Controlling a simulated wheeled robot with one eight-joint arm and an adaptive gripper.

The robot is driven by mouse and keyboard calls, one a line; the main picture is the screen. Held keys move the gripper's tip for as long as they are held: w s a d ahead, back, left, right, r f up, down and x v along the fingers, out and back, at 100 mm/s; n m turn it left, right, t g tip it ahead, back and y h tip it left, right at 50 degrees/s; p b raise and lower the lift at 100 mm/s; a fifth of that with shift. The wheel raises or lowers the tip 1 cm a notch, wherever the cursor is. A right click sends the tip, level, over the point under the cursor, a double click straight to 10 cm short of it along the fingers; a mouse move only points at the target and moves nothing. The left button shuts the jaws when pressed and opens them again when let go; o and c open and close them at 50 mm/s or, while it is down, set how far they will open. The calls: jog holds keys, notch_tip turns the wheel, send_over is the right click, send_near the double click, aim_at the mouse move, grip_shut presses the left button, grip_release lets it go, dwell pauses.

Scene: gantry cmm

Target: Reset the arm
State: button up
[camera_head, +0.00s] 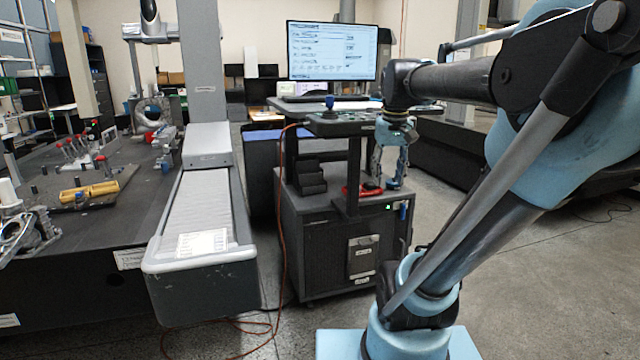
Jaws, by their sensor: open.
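My arm reaches in from the right and bends over toward the cart in the middle. My gripper (385,180) hangs from the arm's end with its fingers pointing down. The fingers are apart and nothing shows between them. The gripper is in front of the cart (325,240), near the shelf level under its raised top. A red object (362,191) with a dark part lies on the cart close to the fingertips. I cannot tell whether the fingers touch it.
A monitor (332,52) stands above the cart. An orange cable (281,210) hangs to the floor. Open floor (540,290) lies at right.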

jog(key=s+f, duration=0.6)
jog(key=f, duration=0.4)
jog(key=s+f, duration=0.6)
jog(key=f, duration=0.4)
jog(key=shift+s+f+t, duration=0.25)
jog(key=shift+f+t, duration=0.1)
jog(key=shift+t, duration=0.05)
jog(key=shift+d, duration=0.1)
jog(key=shift+w+f, duration=0.2)
jog(key=shift+w, duration=0.3)
jog(key=shift+c, duration=0.8)
